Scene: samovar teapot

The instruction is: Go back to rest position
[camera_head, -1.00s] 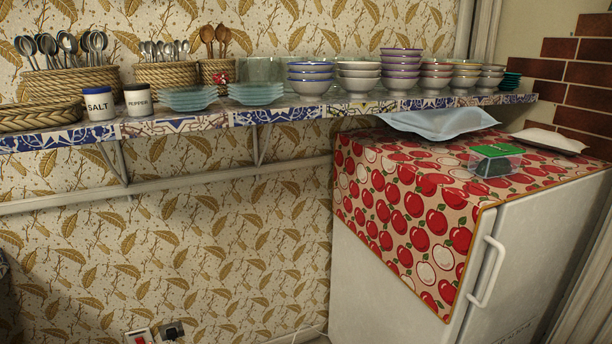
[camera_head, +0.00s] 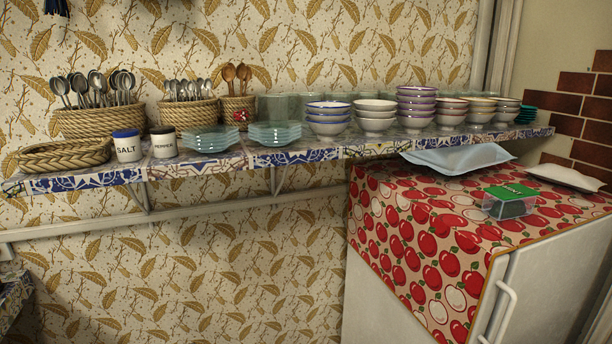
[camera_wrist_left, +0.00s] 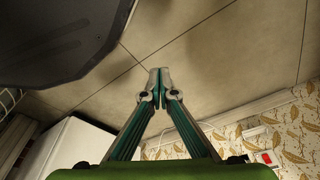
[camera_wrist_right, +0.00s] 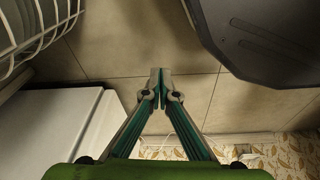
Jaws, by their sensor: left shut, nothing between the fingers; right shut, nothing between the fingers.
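My left gripper (camera_wrist_left: 159,80) shows in the left wrist view. Its two fingers meet at the tips and hold nothing. It points down over the tiled floor (camera_wrist_left: 215,65). My right gripper (camera_wrist_right: 160,80) shows in the right wrist view. It is also shut and empty over the floor tiles. Neither gripper shows in the head view, and both are apart from the shelf and the fridge.
A tiled shelf (camera_head: 210,164) holds spoon baskets, salt and pepper jars, glass dishes and stacked bowls. A white fridge (camera_head: 400,305) with an apple-print cloth (camera_head: 420,235) stands at right. A white rack (camera_wrist_right: 40,25) shows in the right wrist view.

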